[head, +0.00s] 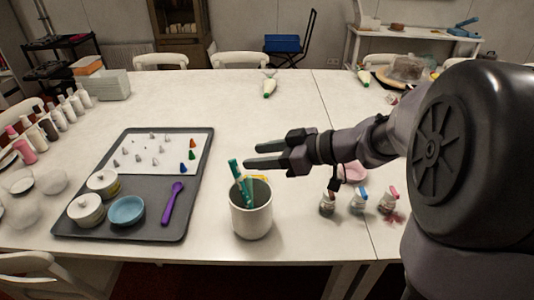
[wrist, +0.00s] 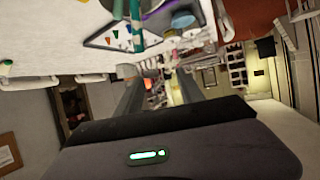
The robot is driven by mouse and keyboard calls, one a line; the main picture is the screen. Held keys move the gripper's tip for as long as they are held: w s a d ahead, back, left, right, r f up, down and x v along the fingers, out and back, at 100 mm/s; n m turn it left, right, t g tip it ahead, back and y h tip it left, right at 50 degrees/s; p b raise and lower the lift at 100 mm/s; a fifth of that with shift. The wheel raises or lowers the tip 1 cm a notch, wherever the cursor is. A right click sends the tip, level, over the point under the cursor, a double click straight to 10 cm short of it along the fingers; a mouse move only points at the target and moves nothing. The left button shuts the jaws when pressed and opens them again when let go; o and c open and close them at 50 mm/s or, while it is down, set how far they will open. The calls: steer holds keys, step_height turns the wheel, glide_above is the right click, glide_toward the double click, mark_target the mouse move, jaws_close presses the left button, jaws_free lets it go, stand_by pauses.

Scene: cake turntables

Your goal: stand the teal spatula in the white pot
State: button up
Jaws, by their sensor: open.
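The white pot (head: 251,222) stands upright near the table's front edge in the head view. The teal spatula (head: 238,176) stands in it, leaning to the left, with its upper part above the rim. A yellow item (head: 261,178) also shows at the pot's mouth. My gripper (head: 247,156) is open and level, just above the pot, pointing left. Its fingertips are close to the spatula's top; I cannot tell if they touch. In the wrist view a teal stick (wrist: 136,18) shows at the top, beyond the fingers. The spatula's lower end is hidden inside the pot.
A grey tray (head: 75,200) to the left holds white lidded jars, a blue bowl (head: 127,210), a purple spoon (head: 173,200) and a white sheet with piping tips. Small jars (head: 327,204) stand right of the pot. The table behind the gripper is largely clear.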

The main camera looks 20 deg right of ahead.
steer(key=p+v, duration=0.5)
steer(key=v, duration=1.2)
steer(key=shift+s+d, duration=0.15)
steer(key=shift+d, duration=0.05)
steer(key=s+a+f+m+g+h, duration=0.1)
steer(key=s+a+f+m+h, duration=0.1)
steer(key=s+a+m+h, duration=0.2)
steer(key=s+a+f+m+g+h, duration=0.1)
steer(key=s+a+f+m+h, duration=0.1)
steer(key=s+a+m, duration=0.6)
steer(key=a+m+h, duration=0.1)
steer(key=a+m, duration=0.1)
steer(key=a, duration=0.2)
steer(key=shift+a+f+g+h, duration=0.15)
steer(key=shift+a+g+h, duration=0.15)
steer(key=shift+g+h, duration=0.1)
steer(key=shift+s, duration=0.1)
